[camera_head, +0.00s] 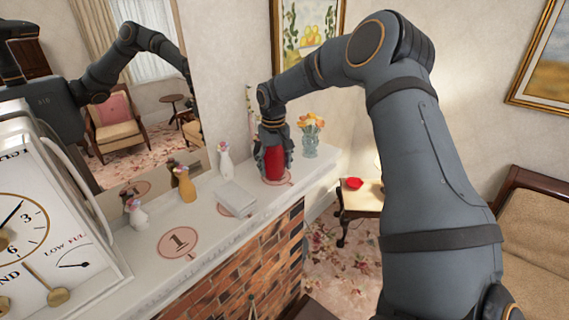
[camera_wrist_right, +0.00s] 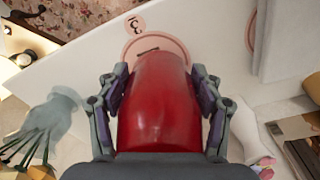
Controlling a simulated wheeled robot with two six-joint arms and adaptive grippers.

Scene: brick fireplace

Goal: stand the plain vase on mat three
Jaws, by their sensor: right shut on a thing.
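The plain vase is the red one (camera_head: 273,166); it also shows in the right wrist view (camera_wrist_right: 158,105), filling the middle. My right gripper (camera_head: 272,142) is shut on it, with one finger on each side. The vase looks upright, over the pink round mat three (camera_head: 290,180) near the far end of the mantel. In the right wrist view the mat (camera_wrist_right: 131,47) with its number 3 tag shows beyond the vase. The vase hides much of the mat, and I cannot tell whether its base touches it. My left gripper is not in view.
A glass vase of flowers (camera_head: 310,143) stands close beyond the red vase. A white vase (camera_head: 225,161), a grey box-like thing (camera_head: 236,197), a yellow vase (camera_head: 186,186) and another white vase (camera_head: 138,215) stand nearer. Mat one (camera_head: 178,243) is bare. A large clock (camera_head: 50,225) fills the left.

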